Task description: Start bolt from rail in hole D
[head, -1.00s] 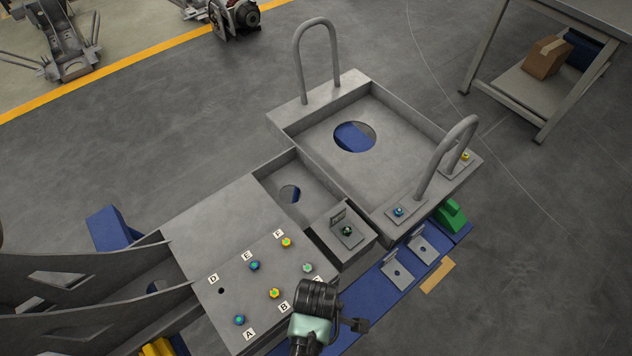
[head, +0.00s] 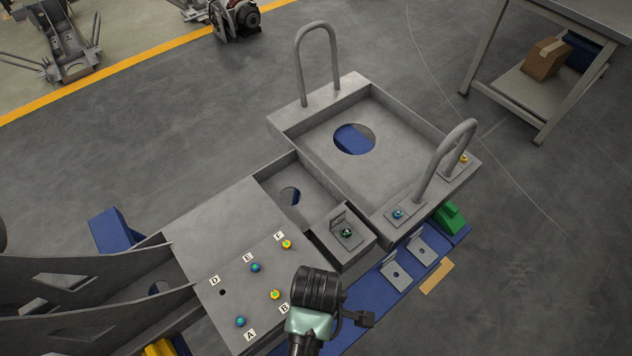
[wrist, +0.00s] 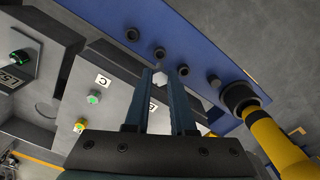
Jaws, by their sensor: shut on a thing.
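Hole D (head: 222,292) is a dark open hole in the grey plate (head: 210,235), beside its label D. My gripper (head: 315,288) is over the plate's lower right corner in the head view, where its fingertips are hidden under the hand. In the wrist view my gripper (wrist: 161,72) is shut on a small pale bolt (wrist: 159,80) between its fingertips. The blue rail (wrist: 205,35) lies beyond the fingertips there, with several dark round sockets along it. The bolt appears apart from the rail, though the gap is hard to judge.
Coloured bolts stand at A (head: 240,321), B (head: 275,294), E (head: 255,267) and F (head: 287,244). The bolt at C (wrist: 94,97) shows in the wrist view. Tall loop handles (head: 472,150) rise from the tray. A yellow-and-black part (wrist: 262,125) is close right of my fingers.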

